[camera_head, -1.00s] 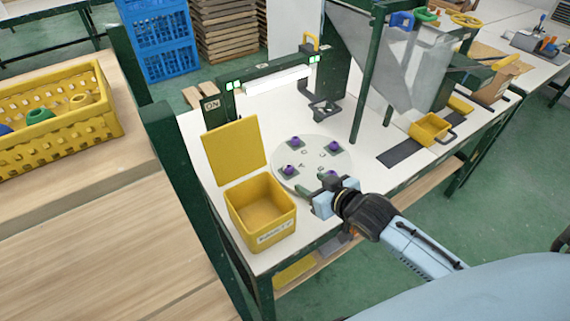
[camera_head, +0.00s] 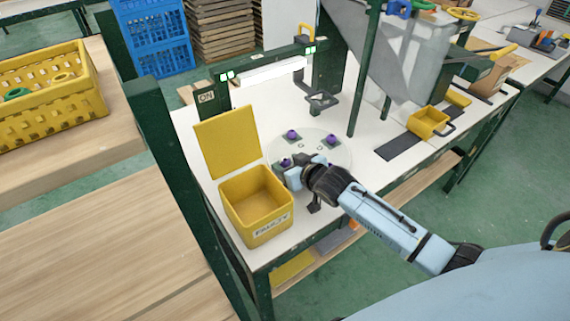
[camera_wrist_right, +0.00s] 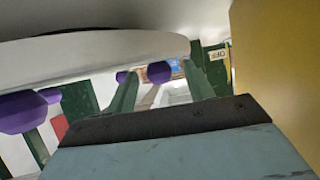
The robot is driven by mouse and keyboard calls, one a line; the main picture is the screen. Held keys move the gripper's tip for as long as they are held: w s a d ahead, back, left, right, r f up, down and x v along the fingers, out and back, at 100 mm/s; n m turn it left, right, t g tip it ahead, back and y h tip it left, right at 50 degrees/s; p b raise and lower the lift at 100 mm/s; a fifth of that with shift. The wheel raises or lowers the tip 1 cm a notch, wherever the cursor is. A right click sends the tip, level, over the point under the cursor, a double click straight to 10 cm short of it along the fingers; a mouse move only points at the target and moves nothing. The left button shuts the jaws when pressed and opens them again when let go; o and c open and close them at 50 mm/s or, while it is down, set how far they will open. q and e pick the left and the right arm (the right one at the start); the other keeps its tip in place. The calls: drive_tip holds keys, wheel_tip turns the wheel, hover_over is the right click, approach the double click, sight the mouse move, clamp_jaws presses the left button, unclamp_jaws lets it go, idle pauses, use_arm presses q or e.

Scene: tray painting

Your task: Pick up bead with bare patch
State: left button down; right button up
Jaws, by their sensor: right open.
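Purple beads sit on dark square pads on a round pale turntable (camera_head: 312,147): one at the back (camera_head: 291,134), one at the right (camera_head: 333,141) and one at the near left (camera_head: 284,163). Another lies largely hidden behind my right gripper. I cannot make out a bare patch on any bead. My right gripper (camera_head: 288,173) is low at the turntable's near-left edge, close to the near-left bead. In the right wrist view, its green fingers (camera_wrist_right: 161,88) are apart, with a purple bead (camera_wrist_right: 159,72) showing in the gap beyond them. My left gripper is out of view.
An open yellow box (camera_head: 262,232) with a raised lid stands just left of my right gripper. A green frame with a lit lamp (camera_head: 272,75) is behind the turntable. A hopper and a small yellow scoop bin (camera_head: 428,121) stand to the right.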

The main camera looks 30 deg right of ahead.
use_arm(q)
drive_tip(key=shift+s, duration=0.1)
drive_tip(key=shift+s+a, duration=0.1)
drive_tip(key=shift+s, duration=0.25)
use_arm(e)
drive_tip(key=c, duration=1)
drive_tip(key=shift+r, duration=0.1)
